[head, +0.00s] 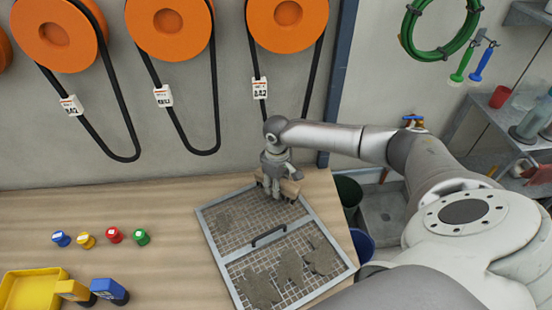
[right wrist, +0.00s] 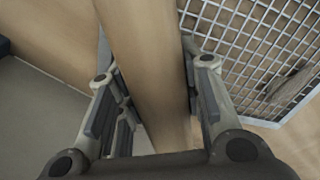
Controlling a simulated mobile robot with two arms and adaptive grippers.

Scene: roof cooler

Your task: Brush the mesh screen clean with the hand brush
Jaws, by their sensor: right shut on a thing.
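The mesh screen (head: 262,238) lies on the wooden bench in a grey frame, with a dark handle across its middle. My right gripper (head: 274,180) is shut on the wooden hand brush (head: 291,188) at the screen's far edge. In the right wrist view the brush's wood (right wrist: 148,70) runs between the fingers, with the mesh (right wrist: 250,50) to the right. The bristles are hidden, so I cannot tell whether they touch the mesh. My left gripper is out of view.
Several coloured caps (head: 87,241) stand on the bench at left, near a yellow tray (head: 30,290) and a blue bottle-like item (head: 110,291). Belts hang on orange pulleys (head: 170,28) behind. Bins (head: 348,192) stand beyond the bench's right edge.

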